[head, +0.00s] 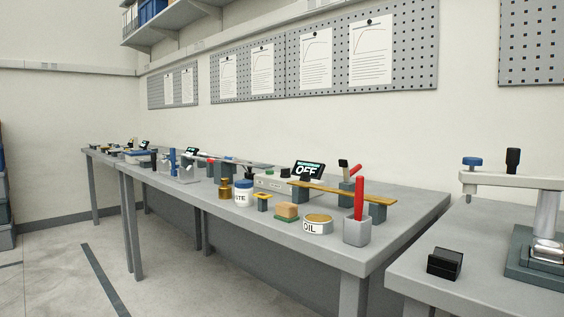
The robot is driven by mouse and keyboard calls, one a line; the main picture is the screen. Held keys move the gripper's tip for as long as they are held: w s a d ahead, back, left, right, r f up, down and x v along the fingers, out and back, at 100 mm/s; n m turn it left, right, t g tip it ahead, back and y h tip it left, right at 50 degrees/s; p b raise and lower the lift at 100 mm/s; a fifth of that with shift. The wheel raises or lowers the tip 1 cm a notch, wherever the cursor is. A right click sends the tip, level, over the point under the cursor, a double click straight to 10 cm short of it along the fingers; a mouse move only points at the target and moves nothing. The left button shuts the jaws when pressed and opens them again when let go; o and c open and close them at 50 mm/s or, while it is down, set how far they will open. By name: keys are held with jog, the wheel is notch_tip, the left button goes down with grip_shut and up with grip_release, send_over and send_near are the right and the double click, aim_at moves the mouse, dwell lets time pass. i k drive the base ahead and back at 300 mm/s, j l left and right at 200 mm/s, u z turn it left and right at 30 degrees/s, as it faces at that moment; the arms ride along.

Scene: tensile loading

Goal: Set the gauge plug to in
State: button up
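I cannot pick out the gauge plug for certain at this size. A black display (308,170) reading "OFF" stands tilted on the long grey bench. Beside it is a light grey box (271,183) with small green and red parts on its top. A small yellow-and-black piece (264,202) stands at the front of the bench, and I cannot tell what it is. A second small lit display (191,152) is farther along the bench. My gripper is not in view.
A nearer bench at right carries a press (545,225) and a black block (444,264). Floor at lower left is clear.

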aim_at(250, 177)
jog(key=i+j+z, duration=0.2)
jog(key=j, duration=0.25)
jog(key=i+j+z, duration=0.15)
jog(key=j, duration=0.25)
jog(key=j+z, duration=0.2)
jog(key=j, duration=0.25)
jog(key=i+j+z, duration=0.15)
jog(key=j, duration=0.35)
